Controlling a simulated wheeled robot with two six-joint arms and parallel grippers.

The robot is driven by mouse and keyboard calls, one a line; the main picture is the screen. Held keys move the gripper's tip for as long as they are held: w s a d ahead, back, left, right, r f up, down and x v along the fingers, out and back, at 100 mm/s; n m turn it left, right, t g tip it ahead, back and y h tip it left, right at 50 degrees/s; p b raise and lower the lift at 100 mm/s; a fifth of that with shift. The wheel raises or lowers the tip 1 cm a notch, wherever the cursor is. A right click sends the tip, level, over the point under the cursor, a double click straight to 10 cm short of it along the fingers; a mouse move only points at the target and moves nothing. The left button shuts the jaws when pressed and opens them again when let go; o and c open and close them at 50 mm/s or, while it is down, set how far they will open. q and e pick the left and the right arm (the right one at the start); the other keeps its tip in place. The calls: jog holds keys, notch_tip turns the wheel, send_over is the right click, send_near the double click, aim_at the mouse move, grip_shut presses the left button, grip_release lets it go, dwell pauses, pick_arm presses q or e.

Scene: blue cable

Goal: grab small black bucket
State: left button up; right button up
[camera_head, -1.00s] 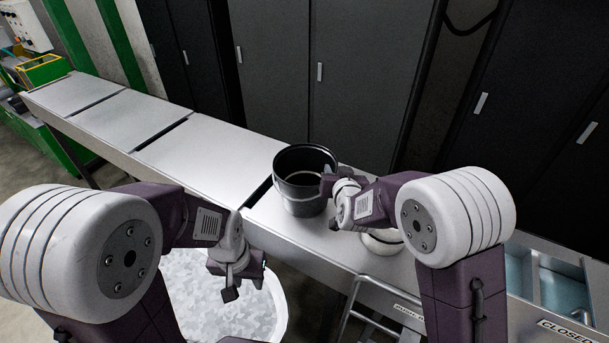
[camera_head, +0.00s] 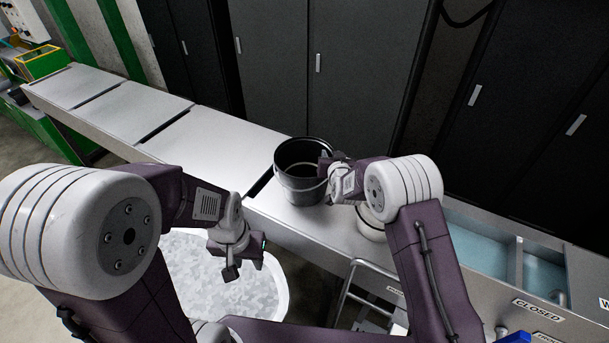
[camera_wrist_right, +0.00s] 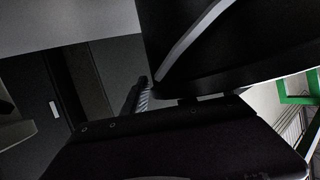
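The black bucket (camera_head: 300,188) stands upright on the metal counter, with a light handle across its front. My right gripper (camera_head: 326,166) is at the right side of its rim, and one finger seems to overlap the rim. In the right wrist view, the bucket's dark wall and pale handle (camera_wrist_right: 240,35) fill the upper right, close to the gripper (camera_wrist_right: 160,98). Whether the fingers are closed on the rim is hidden. My left gripper (camera_head: 245,262) hangs open and empty, with its fingers apart.
The metal counter (camera_head: 205,145) runs from back left to front right, clear left of the bucket. A white container (camera_head: 370,224) is partly behind my right arm. A large white tub (camera_head: 200,275) of pale pieces is below my left gripper. Sinks (camera_head: 545,275) are at right; dark cabinets stand behind.

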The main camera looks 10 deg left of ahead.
jog(key=shift+w+f, duration=0.1)
jog(key=c, duration=0.5)
jog(key=shift+s, duration=0.2)
grip_shut()
dwell(0.5)
